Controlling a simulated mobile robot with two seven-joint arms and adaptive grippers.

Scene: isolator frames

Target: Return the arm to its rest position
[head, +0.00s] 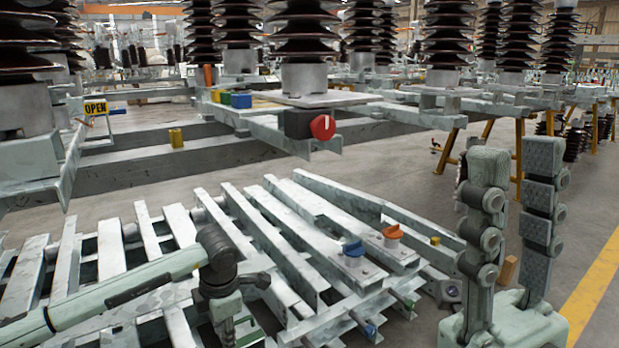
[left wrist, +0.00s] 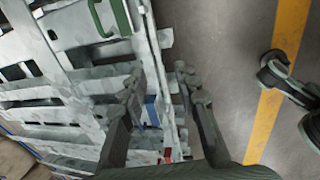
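My right gripper (head: 517,158) stands at the right of the head view, its two grey fingers pointing up and apart with nothing between them. My left arm (head: 120,295) comes in from the left in the head view, over the stacked metal frames (head: 275,225). Its dark wrist joint bends down there, and the gripper below is only partly seen. In the left wrist view my left gripper (left wrist: 158,85) has its two fingers spread, with frame bars and floor beyond and nothing held.
A red knob (head: 323,127) sits on the beam end above. Blue (head: 353,248) and orange (head: 392,232) knobs sit on the stack. Dark ribbed insulators (head: 305,32) stand behind. Floor by the yellow line (head: 592,275) is clear.

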